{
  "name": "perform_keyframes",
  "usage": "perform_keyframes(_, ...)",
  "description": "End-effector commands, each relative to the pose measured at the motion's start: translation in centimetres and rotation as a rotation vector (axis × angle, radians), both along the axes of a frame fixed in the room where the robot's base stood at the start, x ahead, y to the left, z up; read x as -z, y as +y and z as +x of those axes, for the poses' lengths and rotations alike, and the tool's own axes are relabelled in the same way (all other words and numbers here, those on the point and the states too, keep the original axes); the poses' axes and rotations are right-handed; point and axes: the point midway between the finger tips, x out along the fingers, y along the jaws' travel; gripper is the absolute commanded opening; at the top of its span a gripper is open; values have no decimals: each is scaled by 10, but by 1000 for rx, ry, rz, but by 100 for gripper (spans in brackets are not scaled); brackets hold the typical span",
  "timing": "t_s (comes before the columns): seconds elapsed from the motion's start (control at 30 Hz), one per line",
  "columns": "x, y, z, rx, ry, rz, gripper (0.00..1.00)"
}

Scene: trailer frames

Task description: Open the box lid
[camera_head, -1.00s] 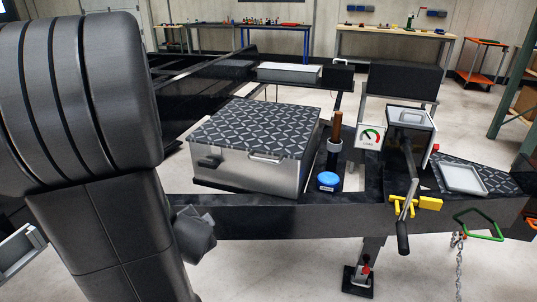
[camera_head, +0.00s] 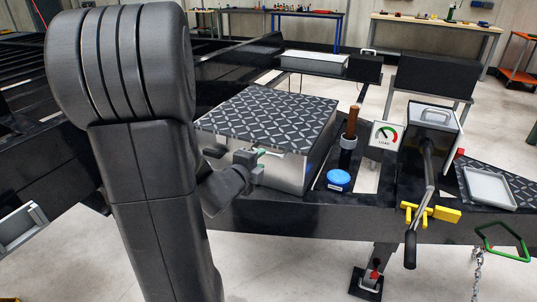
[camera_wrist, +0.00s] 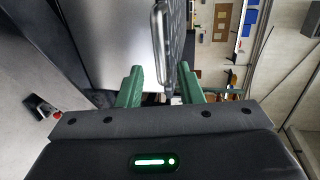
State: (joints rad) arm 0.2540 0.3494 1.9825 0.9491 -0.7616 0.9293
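The silver box (camera_head: 285,172) sits on the black trailer frame, its black diamond-patterned lid (camera_head: 270,112) closed. My gripper (camera_head: 262,161) is at the box's front, just below the lid edge, and hides most of the lid handle in the head view. In the wrist view, the green fingers of my gripper (camera_wrist: 160,67) are apart. The silver box front (camera_wrist: 105,40) is to the left. Contact with the handle cannot be told.
A black latch (camera_head: 214,151) sits on the box front left of my gripper. Right of the box are a blue cap (camera_head: 339,179), a brown-topped post (camera_head: 350,125), a load gauge (camera_head: 386,135) and a crank handle (camera_head: 410,245). Workbenches stand far back.

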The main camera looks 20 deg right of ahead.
Motion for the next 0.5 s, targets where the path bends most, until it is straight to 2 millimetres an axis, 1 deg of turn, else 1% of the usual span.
perform_keyframes(0.03, 3, -9, 6, 3, 2, 0, 33)
perform_keyframes(0.1, 6, -18, 15, 2, 2, 0, 33)
perform_keyframes(0.23, 10, -34, 28, 2, 2, -1, 33)
perform_keyframes(0.4, 13, -46, 40, -1, 2, 0, 33)
perform_keyframes(0.5, 14, -50, 43, -1, 1, 0, 33)
